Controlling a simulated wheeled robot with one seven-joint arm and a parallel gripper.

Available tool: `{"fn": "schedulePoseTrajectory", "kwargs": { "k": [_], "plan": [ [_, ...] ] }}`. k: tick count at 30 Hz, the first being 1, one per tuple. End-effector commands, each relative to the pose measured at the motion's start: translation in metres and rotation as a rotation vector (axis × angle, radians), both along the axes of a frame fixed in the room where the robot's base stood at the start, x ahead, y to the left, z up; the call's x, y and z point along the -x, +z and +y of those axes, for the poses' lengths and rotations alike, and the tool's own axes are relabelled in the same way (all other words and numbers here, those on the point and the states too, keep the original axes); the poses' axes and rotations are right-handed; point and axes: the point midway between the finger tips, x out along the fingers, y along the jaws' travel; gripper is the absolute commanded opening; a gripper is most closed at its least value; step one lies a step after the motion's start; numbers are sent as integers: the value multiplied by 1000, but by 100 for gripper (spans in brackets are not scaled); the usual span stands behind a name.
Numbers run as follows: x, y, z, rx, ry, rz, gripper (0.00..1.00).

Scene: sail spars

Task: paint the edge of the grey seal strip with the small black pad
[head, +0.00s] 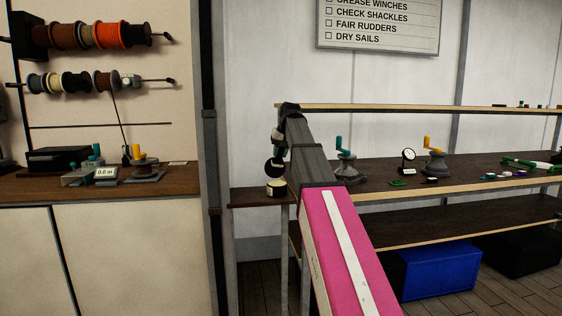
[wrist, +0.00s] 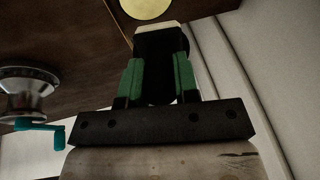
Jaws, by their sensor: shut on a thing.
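My gripper (wrist: 158,78) has green finger pads and is shut on a small black pad (wrist: 160,62) with a pale far edge. In the head view my gripper (head: 277,143) hangs at the end of my pink and dark grey arm, and a black rounded shape, probably the pad (head: 275,168), shows below it. Just under it, a small dark pot with a cream top (head: 276,186) stands on a narrow brown shelf. A cream disc, probably that pot's top (wrist: 146,7), shows beyond the pad in the wrist view; contact cannot be told. I cannot make out the grey seal strip.
A winch with a teal handle (head: 345,166) stands on the long bench right of my arm; another with a yellow handle (head: 435,160) stands farther right. A round gauge (head: 407,158) is between them. A blue crate (head: 440,270) sits below. Left is a brown worktop (head: 40,188).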

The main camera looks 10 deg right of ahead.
Motion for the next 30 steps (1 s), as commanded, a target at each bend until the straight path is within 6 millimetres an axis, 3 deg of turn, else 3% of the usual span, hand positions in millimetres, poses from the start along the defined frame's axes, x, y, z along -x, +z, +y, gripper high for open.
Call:
{"fn": "schedulePoseTrajectory", "kwargs": {
  "k": [21, 30],
  "plan": [
    [1, -55, 0, 0, 0, 1, 0],
    [1, -59, 0, 0, 0, 0, 0]
  ]
}}
